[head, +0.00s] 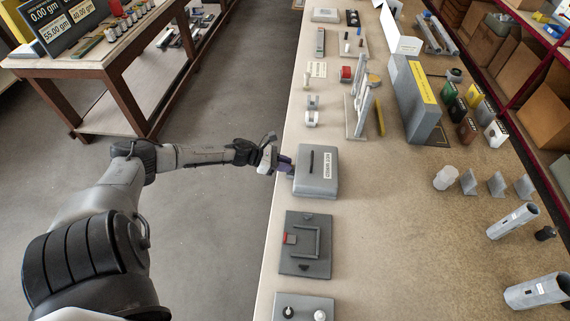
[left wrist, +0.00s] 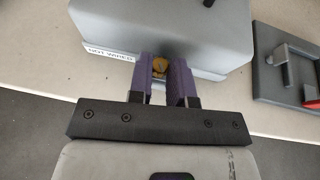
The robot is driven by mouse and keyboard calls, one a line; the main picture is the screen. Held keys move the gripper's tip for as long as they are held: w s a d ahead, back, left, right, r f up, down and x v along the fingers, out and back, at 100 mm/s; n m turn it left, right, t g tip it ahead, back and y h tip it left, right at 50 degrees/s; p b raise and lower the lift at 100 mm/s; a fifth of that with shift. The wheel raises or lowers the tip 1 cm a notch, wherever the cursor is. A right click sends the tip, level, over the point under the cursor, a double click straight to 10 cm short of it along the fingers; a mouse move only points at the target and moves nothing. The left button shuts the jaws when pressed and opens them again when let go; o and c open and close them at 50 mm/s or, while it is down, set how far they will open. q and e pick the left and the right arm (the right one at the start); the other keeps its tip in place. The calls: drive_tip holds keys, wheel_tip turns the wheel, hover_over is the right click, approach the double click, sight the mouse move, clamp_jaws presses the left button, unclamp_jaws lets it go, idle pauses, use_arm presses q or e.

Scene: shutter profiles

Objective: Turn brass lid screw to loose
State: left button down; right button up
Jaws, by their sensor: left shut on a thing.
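The brass lid screw (left wrist: 160,65) is on the near side of a grey box (left wrist: 215,35), seen in the left wrist view. In the head view the left gripper (head: 285,165) is against the box's left side, and the screw is hidden there. My right gripper is not in view.
A dark plate with a raised bracket and a red piece (head: 306,243) lies in front of the box.

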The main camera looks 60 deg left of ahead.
use_arm(q)
drive_tip(key=shift+r, duration=0.1)
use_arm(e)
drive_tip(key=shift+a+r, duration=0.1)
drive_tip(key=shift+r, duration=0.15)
use_arm(q)
drive_tip(key=n+y+p, duration=0.1)
drive_tip(key=n+t+y+p, duration=0.1)
drive_tip(key=p, duration=0.1)
drive_tip(key=shift+s+d+r, duration=0.1)
drive_tip(key=shift+s+d, duration=0.05)
drive_tip(key=shift+d, duration=0.15)
drive_tip(key=shift+n+t+y+p, duration=0.3)
drive_tip(key=shift+n+y+p, duration=0.25)
drive_tip(key=shift+y, duration=0.15)
drive_tip(key=shift+f, duration=0.2)
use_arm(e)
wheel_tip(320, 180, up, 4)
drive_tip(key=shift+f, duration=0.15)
use_arm(q)
drive_tip(key=c, duration=1.1)
unclamp_jaws()
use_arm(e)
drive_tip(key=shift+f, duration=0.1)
